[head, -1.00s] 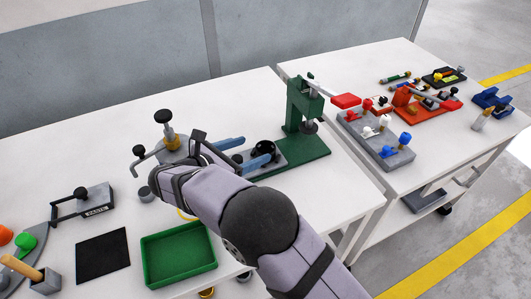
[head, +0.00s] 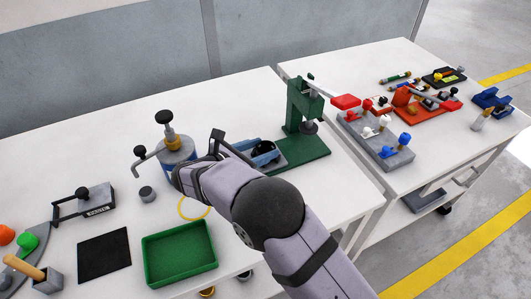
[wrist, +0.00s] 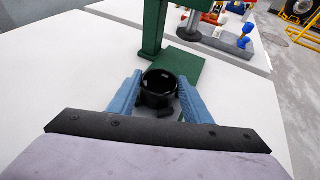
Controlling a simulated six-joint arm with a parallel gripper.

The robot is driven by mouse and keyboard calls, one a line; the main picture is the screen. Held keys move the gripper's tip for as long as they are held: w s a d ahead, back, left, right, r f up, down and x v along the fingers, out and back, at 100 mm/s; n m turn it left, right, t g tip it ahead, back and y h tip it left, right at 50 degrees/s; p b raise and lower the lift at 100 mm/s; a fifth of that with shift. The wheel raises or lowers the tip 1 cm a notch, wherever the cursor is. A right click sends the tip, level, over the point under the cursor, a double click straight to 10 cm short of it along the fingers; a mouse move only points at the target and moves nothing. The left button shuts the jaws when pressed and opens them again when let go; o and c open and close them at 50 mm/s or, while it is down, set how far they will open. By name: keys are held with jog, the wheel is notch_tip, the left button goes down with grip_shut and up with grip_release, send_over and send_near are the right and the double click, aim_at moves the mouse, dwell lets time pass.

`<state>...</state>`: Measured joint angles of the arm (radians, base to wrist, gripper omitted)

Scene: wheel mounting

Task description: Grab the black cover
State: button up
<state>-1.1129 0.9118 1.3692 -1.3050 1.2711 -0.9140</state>
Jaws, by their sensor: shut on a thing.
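The black cover (head: 264,147) is a round, glossy black cup shape at the foot of the green press. My gripper (head: 257,153) has its two blue fingers on either side of it and is shut on it. In the wrist view the cover (wrist: 159,88) sits between the fingertips of my gripper (wrist: 160,84), its open rim facing up. I cannot tell whether the cover still rests on that plate.
The green press (head: 304,110) stands close behind and right of the cover. A blue-grey pot with a pump (head: 178,153) stands left of my gripper. A green tray (head: 180,254) and a black mat (head: 104,255) lie in front.

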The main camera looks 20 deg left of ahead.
jog(key=shift+r, duration=0.1)
notch_tip(320, 180, up, 10)
dwell(0.6)
